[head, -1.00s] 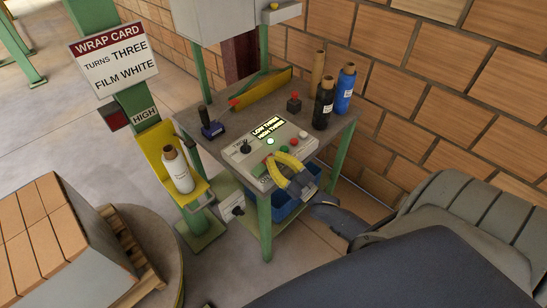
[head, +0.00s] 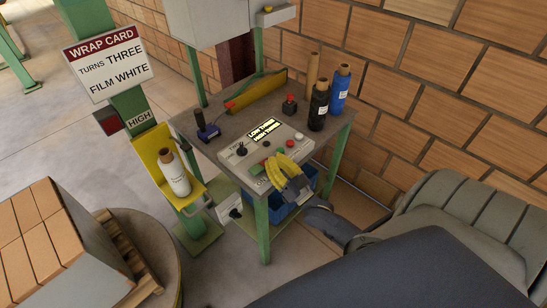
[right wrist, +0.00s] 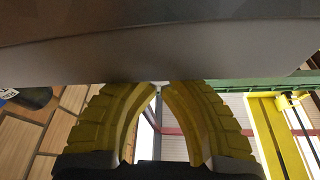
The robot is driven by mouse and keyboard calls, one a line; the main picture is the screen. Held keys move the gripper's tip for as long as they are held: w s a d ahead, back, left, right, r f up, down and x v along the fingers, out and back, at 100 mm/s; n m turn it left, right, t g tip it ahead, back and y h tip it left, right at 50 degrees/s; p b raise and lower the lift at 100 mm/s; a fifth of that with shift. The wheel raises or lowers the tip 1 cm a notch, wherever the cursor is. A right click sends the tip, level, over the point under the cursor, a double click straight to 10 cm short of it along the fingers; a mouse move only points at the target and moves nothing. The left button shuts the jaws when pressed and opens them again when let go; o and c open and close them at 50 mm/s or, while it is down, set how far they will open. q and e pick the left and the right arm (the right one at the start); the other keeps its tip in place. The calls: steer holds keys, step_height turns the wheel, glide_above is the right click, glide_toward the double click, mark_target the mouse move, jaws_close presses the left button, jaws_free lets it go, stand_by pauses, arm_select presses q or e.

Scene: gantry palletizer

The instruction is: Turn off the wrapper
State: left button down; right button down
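The wrapper's grey control box (head: 228,156) lies on the worktable. Contact with a button cannot be told. My left gripper is out of view.
Black (head: 318,106) and blue (head: 340,88) film rolls stand at the table's back right, beside a red-topped switch (head: 289,105). A white roll (head: 174,173) sits in a yellow holder (head: 150,140). The wrap card (head: 108,65) reads turns three, film white. A loaded pallet (head: 130,262) is at left.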

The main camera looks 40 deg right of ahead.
steer(key=shift+a+f, duration=0.15)
steer(key=shift+f, duration=0.1)
steer(key=r, duration=0.2)
steer(key=d+r, duration=0.1)
steer(key=shift+s+r, duration=0.3)
steer(key=shift+r, duration=0.1)
steer(key=v, duration=0.9)
steer(key=shift+r, duration=0.15)
steer(key=shift+s+d, duration=0.1)
steer(key=shift+s, duration=0.05)
